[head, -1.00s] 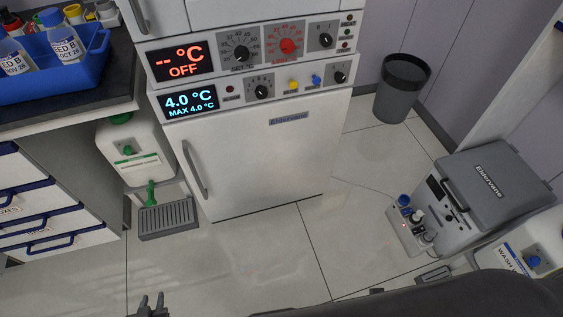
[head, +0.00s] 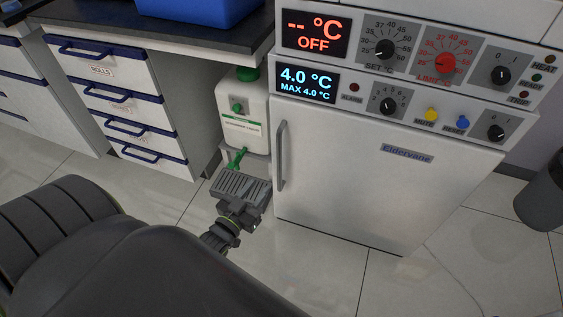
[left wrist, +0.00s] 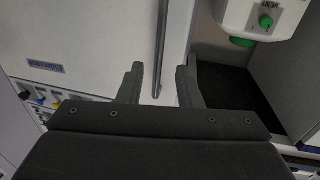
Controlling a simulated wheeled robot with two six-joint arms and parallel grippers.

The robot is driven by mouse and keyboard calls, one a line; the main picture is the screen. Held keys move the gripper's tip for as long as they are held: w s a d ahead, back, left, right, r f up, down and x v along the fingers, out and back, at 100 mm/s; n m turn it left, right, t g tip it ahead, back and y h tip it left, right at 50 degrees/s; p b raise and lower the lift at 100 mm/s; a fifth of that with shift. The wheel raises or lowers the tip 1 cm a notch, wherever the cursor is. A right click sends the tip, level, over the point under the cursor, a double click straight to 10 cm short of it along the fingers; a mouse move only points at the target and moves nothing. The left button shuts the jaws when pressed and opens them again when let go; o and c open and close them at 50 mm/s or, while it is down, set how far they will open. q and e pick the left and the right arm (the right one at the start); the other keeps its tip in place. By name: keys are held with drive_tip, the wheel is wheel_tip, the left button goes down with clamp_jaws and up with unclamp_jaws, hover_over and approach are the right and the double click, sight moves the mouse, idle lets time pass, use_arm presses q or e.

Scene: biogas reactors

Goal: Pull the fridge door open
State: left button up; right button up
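The white fridge door (head: 370,175) is shut below the control panels. Its grey vertical handle (head: 280,156) is on the door's left edge. My left gripper (head: 242,212) is low and to the left of the handle in the head view, apart from it, in front of the drip grate. In the left wrist view my left gripper (left wrist: 160,70) is open and empty. The handle (left wrist: 161,45) shows in line with the gap between its fingers, beyond them, beside the fridge door (left wrist: 95,35). My right gripper is not in view.
A white canister (head: 246,125) with a green tap stands left of the fridge, above a grey drip grate (head: 238,186). Drawers (head: 130,128) are farther left. A dark bin (head: 542,195) is at right. The floor before the fridge (head: 335,262) is clear.

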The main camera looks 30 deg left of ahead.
sight(278, 163)
use_arm(q)
drive_tip(key=w, duration=0.7)
drive_tip(key=w+b, duration=0.1)
drive_tip(key=w, duration=0.3)
drive_tip(key=shift+w+a, duration=0.1)
drive_tip(key=shift+a, duration=0.15)
drive_tip(key=shift+w, duration=0.5)
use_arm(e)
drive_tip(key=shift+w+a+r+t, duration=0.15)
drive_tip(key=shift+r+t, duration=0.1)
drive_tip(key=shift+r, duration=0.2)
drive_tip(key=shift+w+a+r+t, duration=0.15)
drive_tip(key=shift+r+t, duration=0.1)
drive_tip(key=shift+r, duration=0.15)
use_arm(q)
clamp_jaws()
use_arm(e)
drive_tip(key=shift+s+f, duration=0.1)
